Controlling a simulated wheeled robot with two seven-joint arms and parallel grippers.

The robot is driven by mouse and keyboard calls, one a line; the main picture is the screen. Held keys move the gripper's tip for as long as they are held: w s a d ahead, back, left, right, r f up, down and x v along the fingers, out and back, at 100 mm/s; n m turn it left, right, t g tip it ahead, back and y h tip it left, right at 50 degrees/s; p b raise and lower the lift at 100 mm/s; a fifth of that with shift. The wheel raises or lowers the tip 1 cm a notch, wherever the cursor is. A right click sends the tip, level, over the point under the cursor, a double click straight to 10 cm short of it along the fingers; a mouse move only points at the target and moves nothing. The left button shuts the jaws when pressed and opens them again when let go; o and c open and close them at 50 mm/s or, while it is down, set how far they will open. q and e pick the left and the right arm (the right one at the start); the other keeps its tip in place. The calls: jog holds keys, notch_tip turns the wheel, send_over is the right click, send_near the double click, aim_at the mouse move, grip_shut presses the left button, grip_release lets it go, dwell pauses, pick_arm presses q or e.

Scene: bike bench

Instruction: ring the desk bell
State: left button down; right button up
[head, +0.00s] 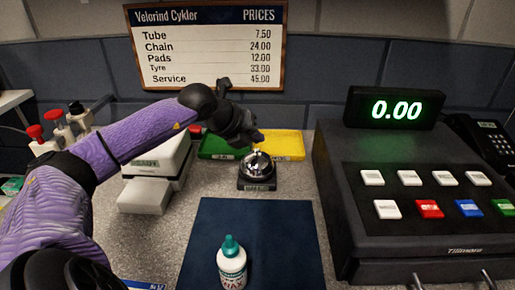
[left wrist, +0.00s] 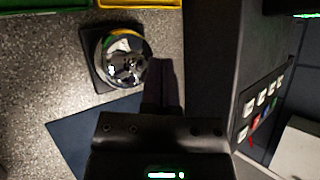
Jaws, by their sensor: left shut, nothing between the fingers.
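The desk bell (head: 257,166) is a shiny silver dome on a dark square base. It stands on the counter just behind the blue mat. It also shows in the left wrist view (left wrist: 124,58), at the upper left. My left gripper (head: 252,137) is shut and empty, with its fingers just above and behind the bell's dome in the head view. In the left wrist view the dark fingers (left wrist: 163,85) point beside the bell, to its right. I cannot tell whether they touch it. My right gripper is not in view.
A white bottle with a teal cap (head: 231,262) stands on the blue mat (head: 290,235). A black cash register (head: 420,185) fills the right side. Green (head: 217,147) and yellow (head: 288,143) trays lie behind the bell. A white device (head: 155,165) stands at left.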

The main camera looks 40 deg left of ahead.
pick_arm(q)
jog(key=shift+f, duration=0.1)
dwell(0.4)
jog(key=shift+f+b, duration=0.35)
jog(key=shift+b, duration=0.05)
jog(key=shift+f, duration=0.2)
jog(key=shift+a+f+b, duration=0.25)
jog(key=shift+f+b, duration=0.4)
jog(key=shift+f, duration=0.05)
jog(key=shift+d+r+p, duration=0.3)
jog(key=shift+r+p, duration=0.15)
jog(key=shift+r, duration=0.2)
jog(key=shift+d+r+p, duration=0.25)
jog(key=shift+r+p, duration=0.2)
jog(key=shift+r, duration=0.15)
